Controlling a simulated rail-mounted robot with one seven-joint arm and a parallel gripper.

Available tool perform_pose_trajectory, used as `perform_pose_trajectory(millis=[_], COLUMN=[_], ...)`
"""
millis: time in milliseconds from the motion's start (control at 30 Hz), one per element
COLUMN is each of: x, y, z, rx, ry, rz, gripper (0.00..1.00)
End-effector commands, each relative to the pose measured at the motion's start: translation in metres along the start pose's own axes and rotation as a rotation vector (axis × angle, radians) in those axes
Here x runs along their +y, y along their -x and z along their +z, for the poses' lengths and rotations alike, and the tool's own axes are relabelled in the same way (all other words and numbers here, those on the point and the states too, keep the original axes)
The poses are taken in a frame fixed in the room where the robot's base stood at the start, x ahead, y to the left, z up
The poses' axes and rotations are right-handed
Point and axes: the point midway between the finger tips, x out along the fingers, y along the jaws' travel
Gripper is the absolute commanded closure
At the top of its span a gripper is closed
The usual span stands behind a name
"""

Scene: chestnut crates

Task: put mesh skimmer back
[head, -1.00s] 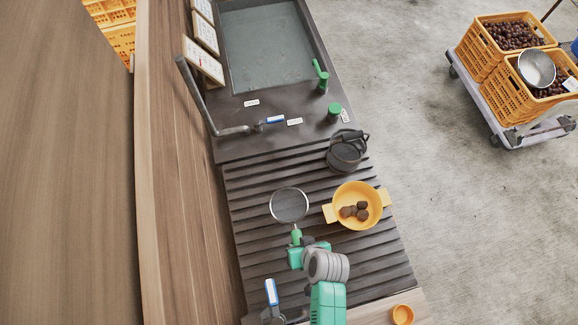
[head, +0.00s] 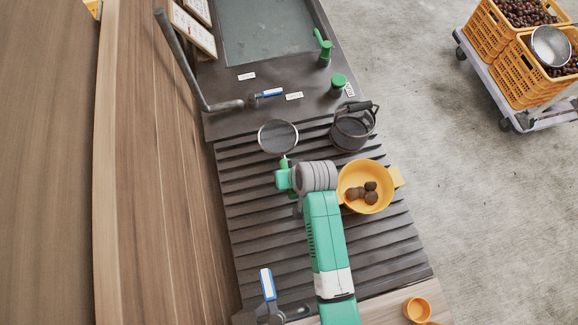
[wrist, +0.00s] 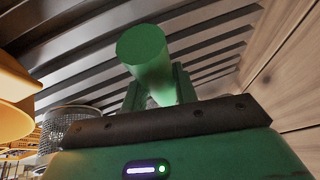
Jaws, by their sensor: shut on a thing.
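The mesh skimmer (head: 278,137) has a round dark mesh head with a pale rim and a green handle. In the head view its head is over the slatted dark rack, left of the dark pot. My gripper (head: 287,169) is shut on the skimmer's handle, just below the head in the picture. In the wrist view the green handle (wrist: 147,57) stands between the fingers of my gripper (wrist: 157,95), its round end toward the camera. I cannot tell how high the skimmer is above the slats.
A yellow two-handled pan (head: 349,204) with several brown chestnuts sits right of my arm. A dark wire-handled pot (head: 350,131) stands behind it. A wooden wall (head: 170,210) borders the left. Crates (head: 493,47) stand on a cart.

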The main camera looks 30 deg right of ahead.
Motion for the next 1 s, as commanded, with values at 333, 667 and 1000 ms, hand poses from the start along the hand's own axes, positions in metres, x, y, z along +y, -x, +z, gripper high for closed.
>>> perform_pose_trajectory(millis=[333,667,1000], x=[0.009,0.008,0.008], y=[-0.035,-0.034,-0.034], z=[0.016,0.016,0.016], rx=[0.000,0.000,0.000], ry=[0.000,0.000,0.000], rz=[0.001,0.000,0.000], gripper=[1.00,1.00,0.50])
